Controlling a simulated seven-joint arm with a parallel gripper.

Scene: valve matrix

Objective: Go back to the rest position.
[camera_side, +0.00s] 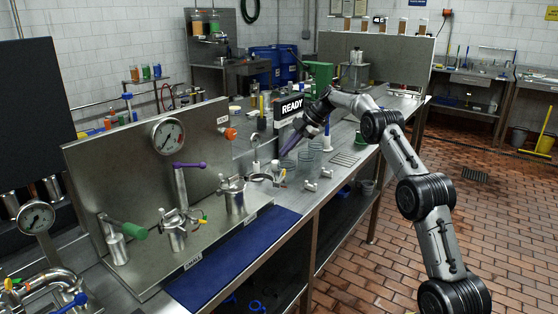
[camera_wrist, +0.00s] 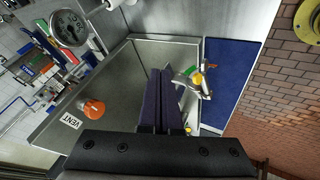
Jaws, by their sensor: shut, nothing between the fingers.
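My gripper (camera_side: 285,151) is in the side view above the metal bench, near the READY sign (camera_side: 292,106). In the wrist view its two dark purple fingers (camera_wrist: 160,72) lie together, shut with nothing between them. The steel valve panel (camera_side: 85,160) stands to the left of my gripper in the side view, apart from it. It carries a round gauge (camera_side: 168,136) and an orange knob (camera_side: 230,133). In front of it are a purple lever (camera_side: 189,165), a green handle (camera_side: 134,231) and clamped metal fittings (camera_side: 234,194).
A blue mat (camera_side: 232,262) lies along the bench front; it also shows in the wrist view (camera_wrist: 231,80). Glass beakers (camera_side: 306,160) and small metal fittings stand close to my gripper. A green container (camera_side: 319,78) is behind. The brick floor (camera_side: 490,220) at right is mostly open.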

